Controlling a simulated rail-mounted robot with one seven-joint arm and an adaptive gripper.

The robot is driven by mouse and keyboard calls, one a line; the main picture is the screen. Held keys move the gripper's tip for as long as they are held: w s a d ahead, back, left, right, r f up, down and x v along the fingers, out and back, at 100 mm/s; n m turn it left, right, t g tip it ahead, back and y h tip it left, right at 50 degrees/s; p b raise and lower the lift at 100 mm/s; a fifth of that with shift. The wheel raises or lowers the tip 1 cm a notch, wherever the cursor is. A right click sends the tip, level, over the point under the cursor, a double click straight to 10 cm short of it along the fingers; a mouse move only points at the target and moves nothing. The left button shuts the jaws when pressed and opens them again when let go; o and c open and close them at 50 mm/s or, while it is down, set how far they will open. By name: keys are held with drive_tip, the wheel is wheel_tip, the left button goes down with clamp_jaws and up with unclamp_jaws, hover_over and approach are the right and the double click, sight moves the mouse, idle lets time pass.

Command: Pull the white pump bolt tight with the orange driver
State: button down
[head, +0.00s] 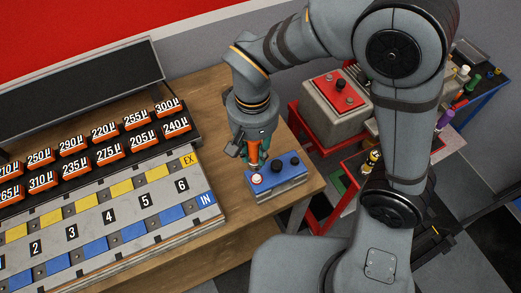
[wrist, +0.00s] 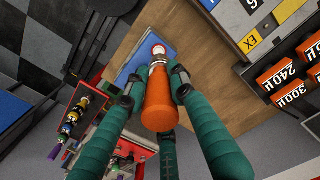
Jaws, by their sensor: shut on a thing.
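My gripper (head: 254,150) is shut on the orange driver (head: 253,155), and its green fingers clasp the orange handle (wrist: 158,108) in the wrist view. The driver points down toward the white pump bolt (head: 257,179), at the near left end of a blue block (head: 283,188). A black bolt (head: 276,168) and a dark blue one (head: 295,161) stand along the block.
The block sits near the right end of the wooden table (head: 215,240). A numbered tray (head: 100,225) and rows of orange labelled boxes (head: 108,155) lie to the left. A grey box with a red top (head: 335,95) and a rack of coloured tools (wrist: 75,125) stand beyond the table.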

sight(256, 162)
drive_tip(key=shift+w+d, duration=0.1)
drive_tip(key=shift+d, duration=0.1)
drive_tip(key=shift+f+b, duration=0.25)
drive_tip(key=shift+b, duration=0.2)
wheel_tip(256, 162, down, 5)
drive_tip(key=b, duration=0.4)
drive_tip(key=shift+r+b, duration=0.1)
drive_tip(key=shift+b, duration=0.25)
drive_tip(key=n, duration=0.4)
drive_tip(key=shift+n, duration=0.3)
drive_tip(key=shift+f, duration=0.35)
